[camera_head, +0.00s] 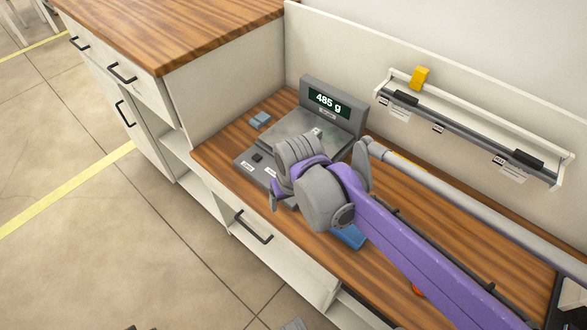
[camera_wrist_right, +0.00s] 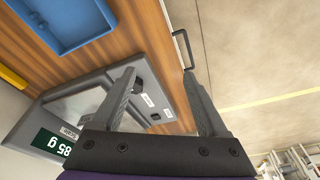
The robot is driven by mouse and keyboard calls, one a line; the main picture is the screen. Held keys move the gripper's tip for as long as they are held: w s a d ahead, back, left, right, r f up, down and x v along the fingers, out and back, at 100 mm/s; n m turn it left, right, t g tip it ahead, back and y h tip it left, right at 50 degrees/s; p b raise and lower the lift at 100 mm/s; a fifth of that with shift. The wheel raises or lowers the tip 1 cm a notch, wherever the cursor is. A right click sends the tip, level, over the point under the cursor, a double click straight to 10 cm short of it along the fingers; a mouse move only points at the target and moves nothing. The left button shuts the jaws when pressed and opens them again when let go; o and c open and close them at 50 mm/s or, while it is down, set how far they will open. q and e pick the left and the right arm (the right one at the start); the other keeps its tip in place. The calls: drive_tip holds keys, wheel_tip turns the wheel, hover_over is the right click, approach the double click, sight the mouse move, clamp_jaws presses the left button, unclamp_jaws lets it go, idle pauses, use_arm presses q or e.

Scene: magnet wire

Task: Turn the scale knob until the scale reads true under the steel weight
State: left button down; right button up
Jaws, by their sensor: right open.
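The grey scale (camera_head: 245,168) stands on the wooden counter, its display (camera_head: 328,103) reading 485 g. A small black knob-like part (camera_head: 257,157) sits on its front panel. The wrist view shows the panel (camera_wrist_right: 160,90) with two dark parts, one (camera_wrist_right: 155,117) near a label and one partly behind a finger. The scale plate (camera_head: 290,131) is partly covered by my right wrist, and I cannot make out the steel weight. My right gripper (camera_wrist_right: 158,74) is open and empty, its fingers spread over the panel area.
A blue tray (camera_head: 349,237) lies to the right of the scale, partly under my right arm. A white wall rack (camera_head: 470,130) with a yellow piece (camera_head: 420,77) hangs behind. A raised cabinet (camera_head: 170,35) stands at left.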

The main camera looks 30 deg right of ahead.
drive_tip(key=w+d+r+m+g+p, duration=0.1)
drive_tip(key=w+d+r+m+g, duration=0.15)
drive_tip(key=w+d, duration=0.6)
drive_tip(key=f, duration=0.3)
drive_tip(key=w+a+f, duration=0.1)
drive_tip(key=f, duration=0.3)
drive_tip(key=f+b, duration=0.1)
drive_tip(key=f, duration=0.3)
drive_tip(key=shift+w+a+f, duration=0.15)
drive_tip(key=shift+w+a, duration=0.1)
drive_tip(key=shift+a, duration=0.05)
drive_tip(key=shift+c, duration=0.2)
clamp_jaws()
